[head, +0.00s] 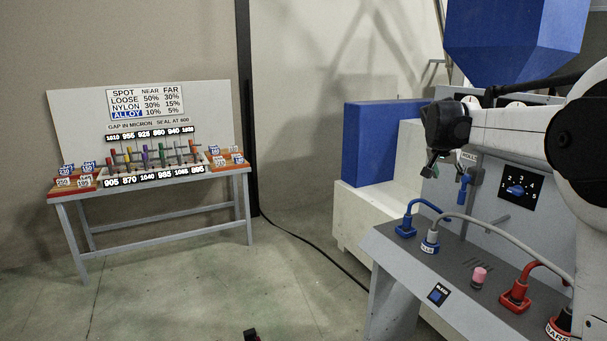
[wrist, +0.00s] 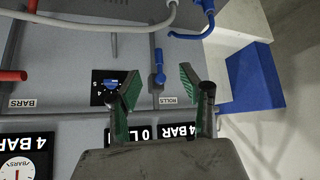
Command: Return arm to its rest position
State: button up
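My arm (head: 510,127) reaches in from the right in the head view, above the grey machine console. My gripper (head: 431,167) hangs at its end, to the left of a blue lever (head: 463,188) under the ROLLS label. In the wrist view my gripper (wrist: 159,82) has its green-padded fingers spread apart, with nothing held. The blue lever (wrist: 160,68) shows between the fingertips in that view, on the panel beyond. In the head view the gripper looks apart from the lever.
The console (head: 450,257) carries a blue hose plug (head: 406,227), a red plug (head: 515,295), a pink knob (head: 480,275) and a grey hose. A dial (head: 518,189) is on the panel. A blue block (head: 383,155) stands behind. A bench (head: 160,189) stands left; the floor between is open.

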jog(key=s+a+r+n+y, duration=0.1)
jog(key=s+a, duration=0.3)
jog(key=s, duration=0.3)
jog(key=s+a+r+n, duration=0.1)
jog(key=s+a, duration=0.3)
jog(key=s, duration=0.2)
jog(key=s+a+f+n+y, duration=0.1)
jog(key=s+a+f, duration=0.3)
jog(key=s, duration=0.7)
jog(key=s+a+f+n+y, duration=0.2)
jog(key=s+a+f, duration=0.3)
jog(key=s, duration=0.6)
jog(key=s+a+f+n+t+y, duration=0.1)
jog(key=s+a+f, duration=0.3)
jog(key=s, duration=0.7)
jog(key=shift+a+f+n, duration=0.25)
jog(key=shift+f+n, duration=0.65)
